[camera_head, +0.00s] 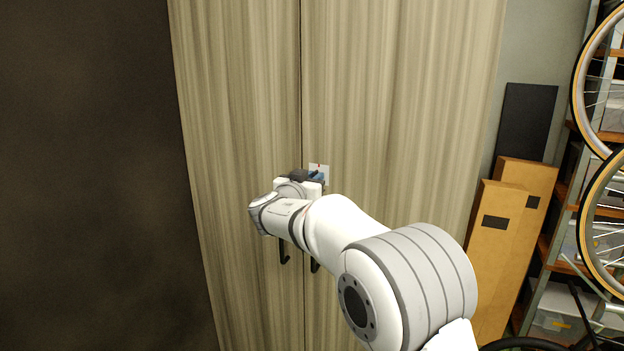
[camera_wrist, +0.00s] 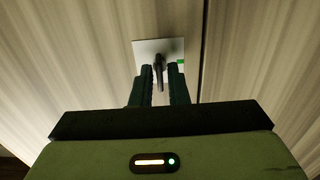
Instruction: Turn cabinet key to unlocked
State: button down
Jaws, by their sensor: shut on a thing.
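The cabinet (camera_head: 400,120) has two tall wood-grain doors with a vertical seam between them. A pale lock plate (camera_head: 325,169) sits just right of the seam, with a small red mark on it, partly hidden by my gripper (camera_head: 314,176). In the wrist view the plate (camera_wrist: 143,47) shows a green mark at its right. The dark key (camera_wrist: 159,64) stands out from the plate between the two fingertips of my gripper (camera_wrist: 160,73). The fingers are shut on the key. Its far end at the plate is shadowed.
Two dark door handles (camera_head: 284,252) hang below my wrist, partly covered by my arm. Tall cardboard boxes (camera_head: 497,235), a dark panel (camera_head: 526,120) and a shelf with bicycle wheels (camera_head: 603,215) stand at the right. A dark wall (camera_head: 85,180) fills the left.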

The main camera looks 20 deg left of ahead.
jog(key=shift+f+b, duration=0.1)
jog(key=shift+b, duration=0.35)
jog(key=n+b, duration=0.1)
jog(key=b, duration=0.1)
jog(key=n+b, duration=0.1)
jog(key=b, duration=0.1)
jog(key=shift+a+f+n, duration=0.1)
jog(key=shift+f+n, duration=0.1)
jog(key=shift+n, duration=0.2)
jog(key=shift+a+r+n+b, duration=0.1)
jog(key=shift+n+b, duration=1.4)
jog(key=shift+n, duration=2.25)
jog(key=shift+r+n+b, duration=0.1)
jog(key=shift+n+b, duration=1.35)
jog(key=shift+n, duration=2.3)
jog(key=c, duration=1.6)
grip_release()
jog(key=shift+f, duration=0.1)
